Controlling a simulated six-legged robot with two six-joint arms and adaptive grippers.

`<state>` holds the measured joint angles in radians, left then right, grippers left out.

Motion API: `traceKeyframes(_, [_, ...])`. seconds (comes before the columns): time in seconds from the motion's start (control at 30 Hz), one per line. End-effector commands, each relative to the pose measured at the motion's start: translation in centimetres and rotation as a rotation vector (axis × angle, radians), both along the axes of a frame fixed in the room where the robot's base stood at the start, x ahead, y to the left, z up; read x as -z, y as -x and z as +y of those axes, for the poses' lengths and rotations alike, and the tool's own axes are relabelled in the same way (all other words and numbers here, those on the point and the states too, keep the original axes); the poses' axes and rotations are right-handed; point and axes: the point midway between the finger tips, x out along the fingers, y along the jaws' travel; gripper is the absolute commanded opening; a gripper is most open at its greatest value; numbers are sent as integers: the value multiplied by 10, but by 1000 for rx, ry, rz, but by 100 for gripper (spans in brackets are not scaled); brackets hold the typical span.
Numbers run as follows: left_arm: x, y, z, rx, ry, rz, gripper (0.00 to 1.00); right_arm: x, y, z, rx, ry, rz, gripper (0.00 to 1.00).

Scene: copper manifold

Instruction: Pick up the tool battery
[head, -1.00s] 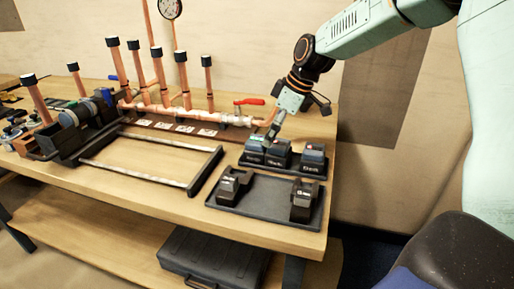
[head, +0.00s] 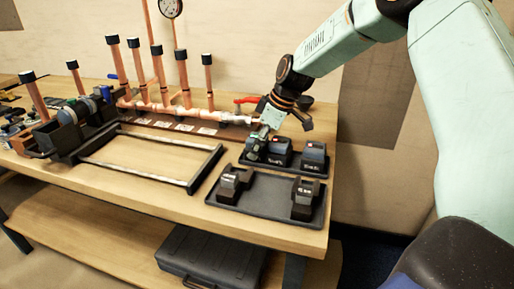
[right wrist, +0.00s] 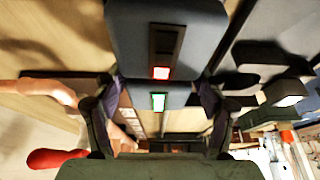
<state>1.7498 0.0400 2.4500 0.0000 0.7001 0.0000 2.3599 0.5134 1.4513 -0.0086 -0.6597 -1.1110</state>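Three dark tool batteries stand in a row on the rear black tray (head: 290,172) at the right end of the bench. The left one (right wrist: 158,100) shows a green light in the right wrist view. The middle battery (head: 279,150) has a red light, and the right battery (head: 313,156) stands apart from it. My right gripper (head: 257,146) is down at the left battery and partly hides it in the head view. In the right wrist view its fingers (right wrist: 160,98) lie on both sides of the green-lit battery; whether they press on it is unclear. My left gripper is out of view.
A front black tray (head: 268,205) holds two black blocks (head: 234,182) (head: 305,198). A red-handled valve on the copper manifold (head: 170,108) is close behind my right gripper. An empty black frame (head: 148,170) lies to the left. A dark case (head: 212,262) sits below.

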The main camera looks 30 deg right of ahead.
Motion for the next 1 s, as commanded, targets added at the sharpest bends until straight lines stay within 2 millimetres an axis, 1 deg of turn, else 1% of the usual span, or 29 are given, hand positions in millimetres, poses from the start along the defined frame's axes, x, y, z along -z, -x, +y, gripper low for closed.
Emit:
traceKeyframes(0.03, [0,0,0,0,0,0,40,0,0,0,0,0,0,64])
traceKeyframes(0.07, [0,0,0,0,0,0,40,0,0,0,0,0,0,62])
traceKeyframes(0.43, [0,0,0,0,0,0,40,1,1,0,1,-1,1,31])
traceKeyframes(0.7, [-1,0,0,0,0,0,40,-3,0,0,0,-1,-1,30])
traceKeyframes(0.77, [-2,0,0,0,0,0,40,-8,0,0,0,-1,-2,30])
traceKeyframes(0.87, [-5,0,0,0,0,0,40,-25,-1,0,1,1,-6,30])
traceKeyframes(1.0, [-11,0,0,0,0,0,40,-59,-1,0,1,1,-7,30])
